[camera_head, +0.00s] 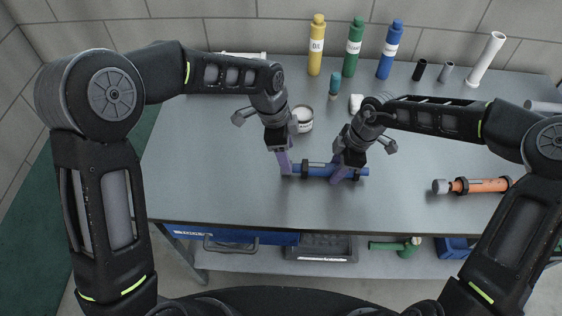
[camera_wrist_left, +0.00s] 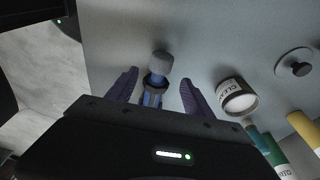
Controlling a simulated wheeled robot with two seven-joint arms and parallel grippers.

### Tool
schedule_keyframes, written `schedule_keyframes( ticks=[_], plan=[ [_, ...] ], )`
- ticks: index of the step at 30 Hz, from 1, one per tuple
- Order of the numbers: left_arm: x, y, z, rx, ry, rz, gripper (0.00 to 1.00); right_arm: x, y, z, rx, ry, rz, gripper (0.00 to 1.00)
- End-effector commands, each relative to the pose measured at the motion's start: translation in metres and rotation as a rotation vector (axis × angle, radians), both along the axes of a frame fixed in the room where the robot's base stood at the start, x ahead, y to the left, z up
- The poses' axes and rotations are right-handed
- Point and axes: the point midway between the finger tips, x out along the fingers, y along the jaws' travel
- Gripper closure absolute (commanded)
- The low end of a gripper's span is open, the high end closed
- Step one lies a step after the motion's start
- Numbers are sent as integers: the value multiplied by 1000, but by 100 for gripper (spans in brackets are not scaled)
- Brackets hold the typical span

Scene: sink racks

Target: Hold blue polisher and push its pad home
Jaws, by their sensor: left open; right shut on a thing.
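The blue polisher (camera_head: 316,170) lies roughly level across the front middle of the table in the head view. My right gripper (camera_head: 339,178) is shut on its right part. My left gripper (camera_head: 285,169) is at its left end, with purple fingers pointing down. In the left wrist view, the left gripper's open fingers (camera_wrist_left: 158,88) stand on either side of the blue polisher (camera_wrist_left: 153,96), with gaps to both. The grey pad (camera_wrist_left: 161,64) shows on its end there. In the head view, the left fingers hide the pad. I cannot tell how far the pad is seated.
An orange polisher (camera_head: 480,186) lies at the right. A white tin (camera_head: 303,118) stands behind the left gripper. Yellow (camera_head: 317,46), green (camera_head: 354,46) and blue (camera_head: 390,50) bottles stand at the back. A white tube (camera_head: 487,60) stands back right. The left tabletop (camera_head: 205,150) is clear.

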Motion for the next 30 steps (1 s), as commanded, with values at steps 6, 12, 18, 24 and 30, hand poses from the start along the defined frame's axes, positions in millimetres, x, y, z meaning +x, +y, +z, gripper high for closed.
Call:
schedule_keyframes(
  ticks=[6, 12, 18, 24, 30],
  plan=[
    [0, 0, 3, 0, 1, 0, 40, 0, 0, 0, -1, 0, 0, 100],
    [0, 0, 3, 0, 1, 0, 40, 0, 0, 0, 0, 0, 0, 58],
    [0, 0, 3, 0, 1, 0, 40, 0, 0, 0, 0, 0, 0, 42],
    [0, 0, 3, 0, 1, 0, 40, 0, 0, 0, 0, 0, 0, 41],
    [0, 0, 3, 0, 0, 0, 40, 1, -2, 6, -1, -1, 0, 41]
  ],
)
